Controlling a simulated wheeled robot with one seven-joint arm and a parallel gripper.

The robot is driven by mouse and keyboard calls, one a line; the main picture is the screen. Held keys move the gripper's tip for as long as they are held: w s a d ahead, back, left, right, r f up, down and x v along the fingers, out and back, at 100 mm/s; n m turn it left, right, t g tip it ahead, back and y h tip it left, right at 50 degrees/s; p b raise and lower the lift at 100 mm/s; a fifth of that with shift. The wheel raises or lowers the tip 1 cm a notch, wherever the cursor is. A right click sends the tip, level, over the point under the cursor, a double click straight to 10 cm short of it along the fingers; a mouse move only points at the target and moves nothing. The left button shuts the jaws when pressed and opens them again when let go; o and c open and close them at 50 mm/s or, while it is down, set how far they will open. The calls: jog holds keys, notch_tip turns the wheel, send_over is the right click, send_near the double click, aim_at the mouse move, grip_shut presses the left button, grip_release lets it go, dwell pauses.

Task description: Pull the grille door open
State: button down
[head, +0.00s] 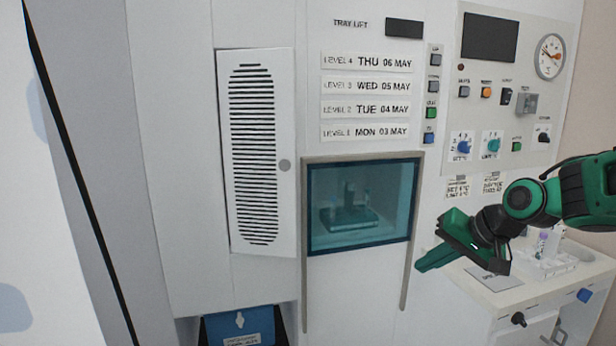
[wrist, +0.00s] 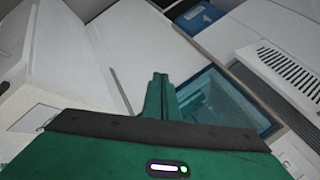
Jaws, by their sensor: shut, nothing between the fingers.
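The grille door (head: 258,150) is a tall white panel with dark horizontal slots, left of centre in the head view. It looks shut or nearly so, with a thin dark edge along its left side. In the wrist view the grille door (wrist: 291,72) shows at the right edge. My green gripper (head: 436,258) is in front of the cabinet, to the right of the glass window and well away from the door. Its fingers (wrist: 157,95) are together and empty.
A teal glass window (head: 360,241) with a tray device behind it lies right of the door, framed by vertical rails. A control panel (head: 500,85) is at the upper right. A white counter (head: 535,290) with a rack stands below my arm. Space before the door is clear.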

aim_at(307, 173)
jog(key=w+a+r+m+t+y, duration=0.1)
jog(key=w+a+r+y, duration=0.45)
jog(key=a+r, duration=0.3)
jog(key=w+a+r+y, duration=0.55)
jog(key=a+r, duration=0.25)
jog(key=a, duration=0.2)
jog(key=shift+t, duration=0.3)
jog(key=x, duration=0.8)
jog(key=shift+s+a+f, duration=0.1)
jog(key=shift+s+a, duration=0.1)
jog(key=shift+a, duration=0.4)
jog(key=shift+s+d, duration=0.1)
jog(key=shift+s, duration=0.05)
